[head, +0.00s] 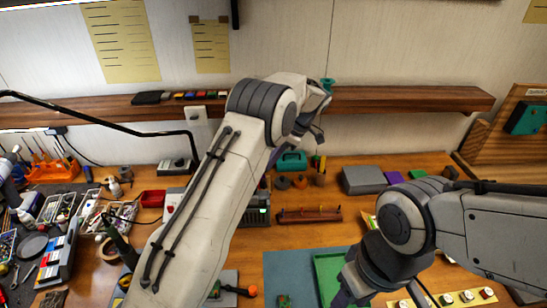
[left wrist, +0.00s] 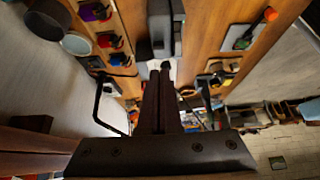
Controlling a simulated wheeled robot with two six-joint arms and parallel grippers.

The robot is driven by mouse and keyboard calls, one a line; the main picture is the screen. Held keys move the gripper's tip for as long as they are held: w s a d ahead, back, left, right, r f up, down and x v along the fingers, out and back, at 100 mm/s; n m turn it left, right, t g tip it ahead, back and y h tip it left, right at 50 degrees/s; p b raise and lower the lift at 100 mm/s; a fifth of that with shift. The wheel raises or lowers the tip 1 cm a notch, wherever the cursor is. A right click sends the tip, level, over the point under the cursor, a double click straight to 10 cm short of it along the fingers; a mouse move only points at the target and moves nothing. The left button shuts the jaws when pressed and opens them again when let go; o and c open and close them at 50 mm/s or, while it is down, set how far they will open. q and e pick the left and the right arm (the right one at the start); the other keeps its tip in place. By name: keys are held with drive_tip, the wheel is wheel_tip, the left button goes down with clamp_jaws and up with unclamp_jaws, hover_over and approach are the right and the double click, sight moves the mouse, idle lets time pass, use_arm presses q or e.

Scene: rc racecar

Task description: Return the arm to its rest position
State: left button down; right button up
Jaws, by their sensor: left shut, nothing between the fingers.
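My left arm reaches up across the middle of the head view, its elbow bent high in front of the shelf. Its gripper (head: 317,134) shows only in part, behind the forearm and near the shelf's front edge. In the left wrist view the left gripper (left wrist: 161,70) has its two dark fingers together with nothing between them, clear of the bench. My right arm comes in from the right, low over the bench. Its wrist bends down toward the bottom edge, over the green mat, and its fingers are mostly cut off or hidden.
A wooden shelf (head: 405,99) runs along the wall behind the left arm. A red tray (head: 153,198) stands left of my arm.

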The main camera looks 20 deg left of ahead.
use_arm(q)
drive_tip(key=s+d+r+m+t+h+b, duration=0.1)
drive_tip(key=s+d+r+m+h+b, duration=0.1)
drive_tip(key=s+d+m, duration=0.6)
drive_tip(key=s+d+r+m+t+h+b, duration=0.1)
drive_tip(key=s+d+r+m+b, duration=0.15)
drive_tip(key=s+d+m, duration=0.5)
drive_tip(key=s+f+m+h+b, duration=0.1)
drive_tip(key=s+f+m, duration=0.1)
drive_tip(key=s+m, duration=0.5)
drive_tip(key=s+f+m+h+b, duration=0.2)
drive_tip(key=s+m, duration=0.5)
drive_tip(key=s, duration=0.8)
drive_tip(key=shift+a+f+h, duration=0.3)
drive_tip(key=shift+a+f, duration=0.1)
drive_tip(key=shift+f, duration=0.4)
drive_tip(key=shift+w+a, duration=0.1)
